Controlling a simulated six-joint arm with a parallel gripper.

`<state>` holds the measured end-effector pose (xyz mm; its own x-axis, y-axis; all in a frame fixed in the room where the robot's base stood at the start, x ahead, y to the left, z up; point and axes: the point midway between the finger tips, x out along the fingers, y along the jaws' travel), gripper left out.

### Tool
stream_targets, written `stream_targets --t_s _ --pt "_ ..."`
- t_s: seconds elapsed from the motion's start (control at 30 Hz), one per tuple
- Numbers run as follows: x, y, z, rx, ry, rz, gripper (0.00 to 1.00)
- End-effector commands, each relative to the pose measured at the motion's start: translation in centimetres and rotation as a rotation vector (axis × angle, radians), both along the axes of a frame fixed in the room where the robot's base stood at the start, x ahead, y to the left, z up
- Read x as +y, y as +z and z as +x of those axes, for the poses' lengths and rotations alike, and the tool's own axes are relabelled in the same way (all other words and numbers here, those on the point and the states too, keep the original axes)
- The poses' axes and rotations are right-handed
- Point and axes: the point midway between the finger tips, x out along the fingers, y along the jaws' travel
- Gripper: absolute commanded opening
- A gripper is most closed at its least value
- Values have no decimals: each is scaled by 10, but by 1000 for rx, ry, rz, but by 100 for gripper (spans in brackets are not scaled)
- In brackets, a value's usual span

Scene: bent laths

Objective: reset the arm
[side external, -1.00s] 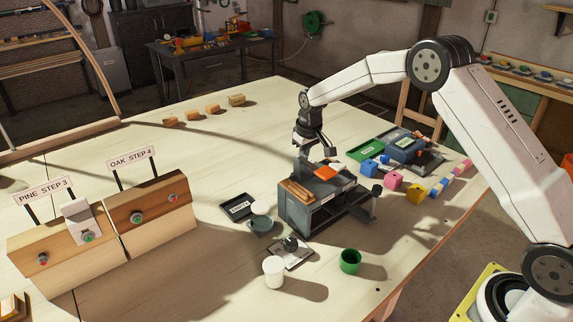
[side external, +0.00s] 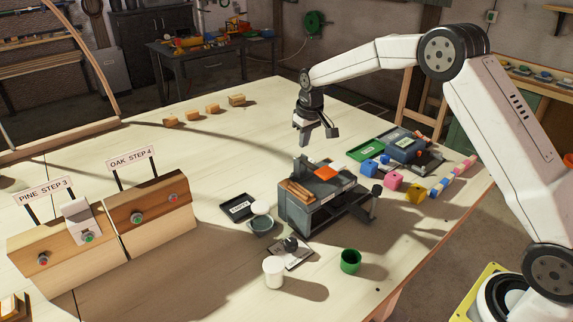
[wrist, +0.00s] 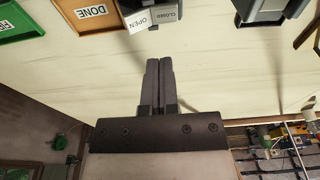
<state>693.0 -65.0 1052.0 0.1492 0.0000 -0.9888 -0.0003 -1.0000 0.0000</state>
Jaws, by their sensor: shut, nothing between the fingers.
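My gripper (side external: 309,137) hangs above the grey box (side external: 325,205) in the side external view, apart from it and with nothing held. In the wrist view its two dark fingers (wrist: 157,62) lie together, shut and empty. The grey box carries an orange piece (side external: 332,172) and wooden strips (side external: 297,191) on its top. In the wrist view, tags reading OPEN (wrist: 138,21) and CLOSED (wrist: 166,13) show just beyond the fingertips.
Wooden blocks with signs PINE STEP 3 (side external: 43,191) and OAK STEP 4 (side external: 132,158) stand at the left. A white cup (side external: 273,272), a green cup (side external: 350,261) and several coloured blocks (side external: 396,181) stand around the box. The table's far middle is largely clear.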

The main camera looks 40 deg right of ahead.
Motion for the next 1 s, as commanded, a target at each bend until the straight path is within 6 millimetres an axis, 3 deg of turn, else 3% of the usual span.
stream_targets --t_s 0.37,0.57,0.77,1.0 --pt "0 1 -1 -1 -1 0 0" --pt "2 7 -10 -7 -9 4 0" --pt "6 17 -37 -20 -32 17 0" --pt "12 29 -86 -43 -73 35 0"
